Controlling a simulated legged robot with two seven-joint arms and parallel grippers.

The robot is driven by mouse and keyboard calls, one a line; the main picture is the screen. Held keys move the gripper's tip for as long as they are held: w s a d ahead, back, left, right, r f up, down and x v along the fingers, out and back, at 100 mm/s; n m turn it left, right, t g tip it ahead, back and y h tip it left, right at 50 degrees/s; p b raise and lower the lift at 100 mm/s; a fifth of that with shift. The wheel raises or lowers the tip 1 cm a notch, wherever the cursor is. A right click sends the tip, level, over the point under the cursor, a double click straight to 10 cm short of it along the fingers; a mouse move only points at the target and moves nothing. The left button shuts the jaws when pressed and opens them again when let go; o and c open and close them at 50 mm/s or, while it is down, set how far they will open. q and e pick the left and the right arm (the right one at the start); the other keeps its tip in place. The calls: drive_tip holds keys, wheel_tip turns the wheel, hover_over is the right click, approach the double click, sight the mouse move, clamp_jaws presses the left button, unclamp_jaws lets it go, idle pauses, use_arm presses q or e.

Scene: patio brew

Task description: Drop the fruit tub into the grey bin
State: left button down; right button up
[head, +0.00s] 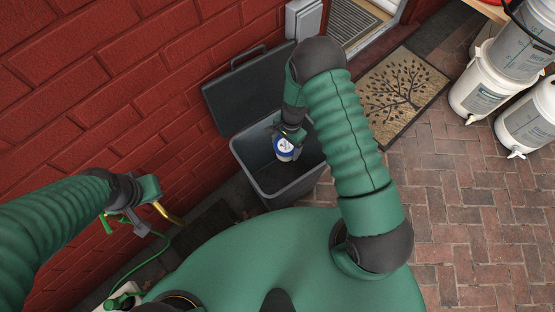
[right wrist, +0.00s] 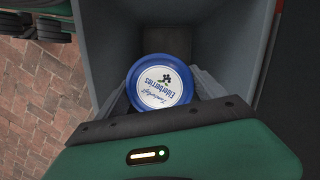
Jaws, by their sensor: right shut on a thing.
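The fruit tub (head: 284,149) is white and blue in the head view. In the right wrist view its round blue lid (right wrist: 160,82) carries a white "Elderberries" label. My right gripper (head: 291,135) is shut on the tub, with a finger on each side of it. The grey bin (head: 251,176) stands against the brick wall with its lid (head: 243,87) tipped back open. The tub is over the bin's opening, and the bin's walls show around it in the wrist view. My left gripper (head: 137,222) is at the left, away from the bin; its fingers are unclear beside a brass piece.
A green hose (head: 140,262) runs below my left gripper. A tree-pattern doormat (head: 401,88) lies right of the bin before a doorway. White buckets with taps (head: 484,88) stand at the upper right. The brick paving (head: 455,205) at the right is clear.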

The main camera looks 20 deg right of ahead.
drive_tip(key=shift+f, duration=0.1)
use_arm(q)
drive_tip(key=shift+w, duration=0.1)
use_arm(e)
drive_tip(key=shift+d, duration=0.15)
drive_tip(key=o, duration=1.3)
drive_tip(key=shift+d, duration=0.1)
drive_tip(key=shift+c, duration=0.2)
drive_tip(key=o, duration=0.4)
drive_tip(key=shift+d, duration=0.15)
use_arm(q)
drive_tip(key=shift+d, duration=0.25)
use_arm(e)
drive_tip(key=shift+a+r, duration=0.2)
use_arm(q)
drive_tip(key=p+v, duration=0.2)
drive_tip(key=w+p+v, duration=0.1)
drive_tip(key=p+v, duration=0.2)
use_arm(e)
drive_tip(key=d+r, duration=0.1)
drive_tip(key=r, duration=1)
drive_tip(key=d+r, duration=0.1)
drive_tip(key=r, duration=0.4)
drive_tip(key=shift+w+d+r, duration=0.2)
drive_tip(key=shift+w+d, duration=0.1)
drive_tip(key=shift+w, duration=0.1)
